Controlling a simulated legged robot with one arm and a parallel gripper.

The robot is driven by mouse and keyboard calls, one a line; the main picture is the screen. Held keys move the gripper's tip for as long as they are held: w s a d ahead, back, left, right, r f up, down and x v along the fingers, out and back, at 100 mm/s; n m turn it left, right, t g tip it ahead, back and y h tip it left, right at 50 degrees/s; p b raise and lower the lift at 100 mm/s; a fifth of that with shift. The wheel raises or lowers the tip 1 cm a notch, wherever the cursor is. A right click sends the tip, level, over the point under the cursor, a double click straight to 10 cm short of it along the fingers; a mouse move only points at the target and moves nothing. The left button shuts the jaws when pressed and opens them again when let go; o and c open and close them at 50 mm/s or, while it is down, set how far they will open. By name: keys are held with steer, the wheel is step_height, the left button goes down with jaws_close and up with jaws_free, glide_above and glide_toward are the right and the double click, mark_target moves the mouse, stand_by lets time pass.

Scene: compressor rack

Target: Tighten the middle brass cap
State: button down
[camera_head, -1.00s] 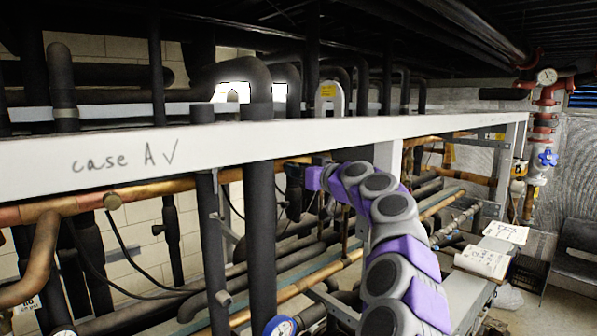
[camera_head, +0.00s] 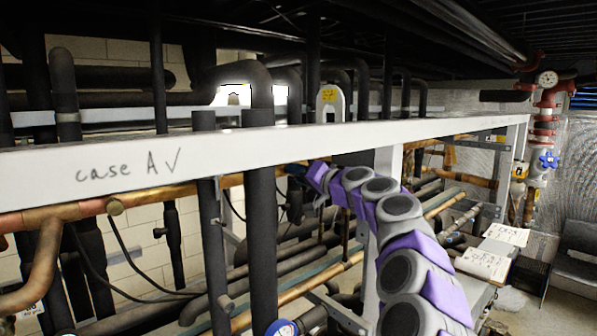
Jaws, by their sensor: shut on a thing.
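My gripper (camera_head: 292,171) is dark and small in the view, at the end of my purple and grey arm. It is at the copper pipe (camera_head: 232,181) that runs below the white rail, right of the thick black vertical pipe. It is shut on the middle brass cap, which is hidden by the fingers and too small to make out. Another brass cap (camera_head: 116,207) sticks out of the same pipe at the left, clear of my gripper.
The white rail (camera_head: 225,146) marked "case A" crosses just above my gripper. Black vertical pipes (camera_head: 261,235) stand close on its left. A white post (camera_head: 387,165) stands behind my arm. A blue-handled valve (camera_head: 548,160) and open papers (camera_head: 483,264) are at the right.

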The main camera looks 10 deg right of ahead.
steer(key=m+p, duration=0.3)
steer(key=m, duration=1)
steer(key=shift+f, duration=0.2)
stand_by(0.4)
steer(key=c, duration=1.1)
jaws_free()
steer(key=shift+c, duration=0.2)
steer(key=o, duration=0.3)
steer(key=shift+w+d, duration=0.1)
steer(key=shift+d, duration=0.15)
steer(key=shift+s+r, duration=0.2)
steer(key=shift+s, duration=0.05)
